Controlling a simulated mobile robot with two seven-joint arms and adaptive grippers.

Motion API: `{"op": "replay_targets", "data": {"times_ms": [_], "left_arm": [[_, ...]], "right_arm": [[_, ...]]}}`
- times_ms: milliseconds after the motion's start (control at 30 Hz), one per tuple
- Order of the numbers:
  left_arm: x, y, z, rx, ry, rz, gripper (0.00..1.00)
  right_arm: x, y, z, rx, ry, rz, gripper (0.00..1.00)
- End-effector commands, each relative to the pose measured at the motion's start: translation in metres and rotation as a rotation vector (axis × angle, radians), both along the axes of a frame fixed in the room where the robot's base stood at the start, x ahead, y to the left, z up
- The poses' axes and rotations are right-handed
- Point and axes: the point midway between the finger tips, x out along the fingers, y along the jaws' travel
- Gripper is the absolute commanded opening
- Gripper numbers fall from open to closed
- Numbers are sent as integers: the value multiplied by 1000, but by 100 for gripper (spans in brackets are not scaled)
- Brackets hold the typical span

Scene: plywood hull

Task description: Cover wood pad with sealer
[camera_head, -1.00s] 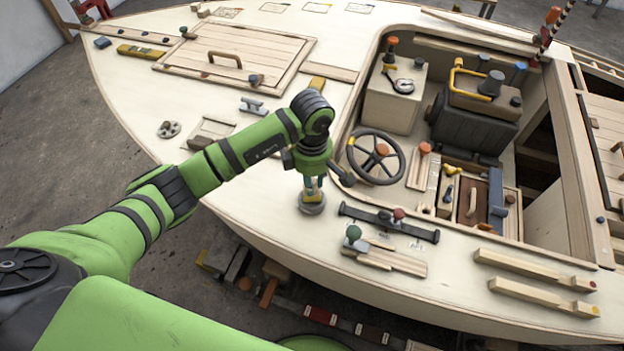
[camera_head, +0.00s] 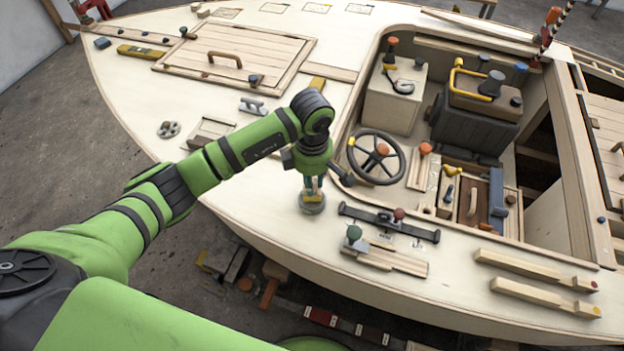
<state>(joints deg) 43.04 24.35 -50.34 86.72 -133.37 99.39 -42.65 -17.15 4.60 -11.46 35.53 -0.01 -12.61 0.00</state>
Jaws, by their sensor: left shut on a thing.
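My left gripper (camera_head: 312,186) points straight down over the near deck edge of the plywood hull (camera_head: 245,205). What lies under the base is hidden. I cannot tell which thing is the wood pad; a small wooden block (camera_head: 208,132) lies on the deck to the left. My right gripper is not in view.
A dark bar (camera_head: 388,222) and wooden strips with a green knob (camera_head: 354,233) lie right of the tool. The steering wheel (camera_head: 376,157) and open cockpit are behind it. The hull's edge drops off in front. Deck to the left is mostly clear.

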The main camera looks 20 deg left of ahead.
Motion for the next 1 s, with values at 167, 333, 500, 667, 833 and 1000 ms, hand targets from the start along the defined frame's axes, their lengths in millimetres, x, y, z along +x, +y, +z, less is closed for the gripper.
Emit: {"op": "replay_targets", "data": {"times_ms": [167,333,500,667,833,1000], "left_arm": [[-2,0,-1,2,6,-1,0],[-1,0,10,2,4,-1,0],[-1,1,25,2,3,-2,0],[0,0,38,1,1,0,0],[0,0,52,1,1,-1,0],[0,0,65,1,1,-1,0]], "right_arm": [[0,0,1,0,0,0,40],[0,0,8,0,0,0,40],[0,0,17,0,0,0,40],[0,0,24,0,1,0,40],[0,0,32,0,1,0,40],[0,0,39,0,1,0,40]]}}
